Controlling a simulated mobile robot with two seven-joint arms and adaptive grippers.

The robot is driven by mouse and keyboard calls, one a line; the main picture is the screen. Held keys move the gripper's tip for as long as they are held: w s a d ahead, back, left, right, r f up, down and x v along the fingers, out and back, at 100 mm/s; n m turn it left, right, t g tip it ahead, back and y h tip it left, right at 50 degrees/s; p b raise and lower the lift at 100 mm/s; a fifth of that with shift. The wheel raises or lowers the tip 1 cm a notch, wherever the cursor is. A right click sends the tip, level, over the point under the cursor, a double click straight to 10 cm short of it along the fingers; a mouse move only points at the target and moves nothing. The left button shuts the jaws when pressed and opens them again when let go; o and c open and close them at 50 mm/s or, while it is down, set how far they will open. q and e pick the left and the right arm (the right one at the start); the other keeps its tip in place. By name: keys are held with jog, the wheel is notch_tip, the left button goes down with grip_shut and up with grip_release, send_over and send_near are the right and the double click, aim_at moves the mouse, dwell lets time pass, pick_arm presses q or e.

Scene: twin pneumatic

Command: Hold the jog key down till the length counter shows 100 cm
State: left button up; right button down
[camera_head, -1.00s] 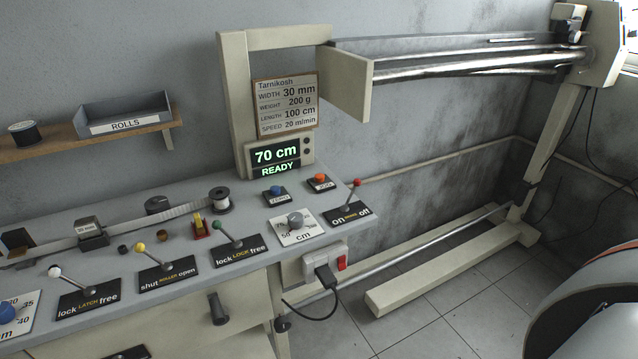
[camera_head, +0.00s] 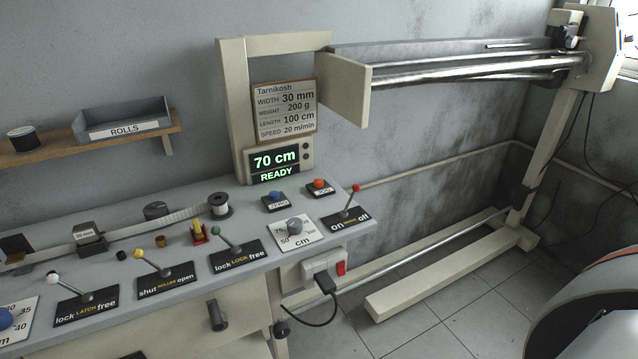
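The length counter (camera_head: 275,165) stands at the back of the bench and shows 70 cm with READY below it in green. The jog key (camera_head: 319,184) is an orange-red button on a small black plate whose label seems to read JOG, at the bench's back right. Nothing touches it. A blue button (camera_head: 277,196), its label apparently ZERO, sits to its left. The card (camera_head: 285,110) above the counter lists width 30 mm, weight 200 g, length 100 cm, speed 20 m/min. Neither of my grippers is in view.
A red-tipped on/off lever (camera_head: 352,200) stands just right of the jog key. Lock, roller and latch levers (camera_head: 229,246) line the bench's front. Long metal bars (camera_head: 470,68) extend right above open floor.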

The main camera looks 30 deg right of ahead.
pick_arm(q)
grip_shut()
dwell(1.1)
